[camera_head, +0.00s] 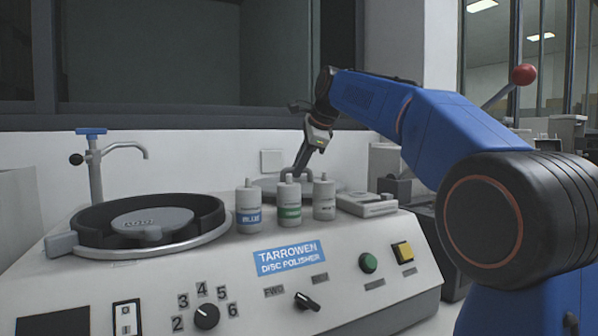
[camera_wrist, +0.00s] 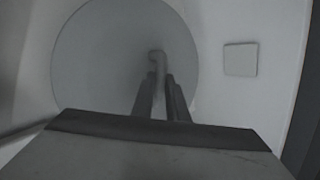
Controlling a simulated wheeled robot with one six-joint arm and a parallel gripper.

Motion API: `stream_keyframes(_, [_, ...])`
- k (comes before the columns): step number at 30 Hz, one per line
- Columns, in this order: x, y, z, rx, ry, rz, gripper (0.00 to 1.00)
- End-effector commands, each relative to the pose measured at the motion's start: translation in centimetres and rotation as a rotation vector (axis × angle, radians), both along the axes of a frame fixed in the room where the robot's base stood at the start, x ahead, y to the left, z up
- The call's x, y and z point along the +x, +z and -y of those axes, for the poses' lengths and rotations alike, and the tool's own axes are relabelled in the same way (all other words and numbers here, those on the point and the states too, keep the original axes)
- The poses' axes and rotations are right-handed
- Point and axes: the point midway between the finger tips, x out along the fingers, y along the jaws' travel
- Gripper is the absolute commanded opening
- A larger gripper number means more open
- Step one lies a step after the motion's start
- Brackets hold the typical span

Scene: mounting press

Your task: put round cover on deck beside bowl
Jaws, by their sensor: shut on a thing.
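The round cover (camera_wrist: 90,75) is a grey disc that fills much of the wrist view. In the head view its pale rim (camera_head: 264,183) shows low behind the bottles on the deck (camera_head: 235,256). My gripper (camera_wrist: 158,88) is shut on the upright handle near the middle of the cover; it also shows in the head view (camera_head: 301,172). I cannot tell whether the cover touches the deck. The black bowl (camera_head: 205,212) is at the left of the deck, uncovered, with a grey disc inside. The cover is to the right of the bowl.
Three bottles with blue (camera_head: 249,207), green (camera_head: 289,205) and grey (camera_head: 324,198) labels stand in front of the cover. A grey block (camera_head: 368,204) lies right of them. A tap (camera_head: 96,165) rises behind the bowl. The wall is close behind.

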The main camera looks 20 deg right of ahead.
Motion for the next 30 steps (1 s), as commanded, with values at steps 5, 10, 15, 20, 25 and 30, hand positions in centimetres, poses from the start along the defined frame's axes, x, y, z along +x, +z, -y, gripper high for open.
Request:
stream_keyframes(5, [-0.01,-1.26,0.00,-0.001,0.001,0.000,0.00])
stream_keyframes(10, [0.00,-1.26,0.00,-0.001,0.001,0.001,0.00])
stream_keyframes(15, [-0.01,-1.49,0.00,0.000,0.000,0.000,0.00])
stream_keyframes(20, [0.00,-1.53,0.01,0.000,0.000,-0.001,0.32])
stream_keyframes(25, [0.01,-1.51,0.00,0.000,0.000,-0.001,0.32])
stream_keyframes(30, [-0.12,-1.01,0.07,0.000,0.000,0.001,0.32])
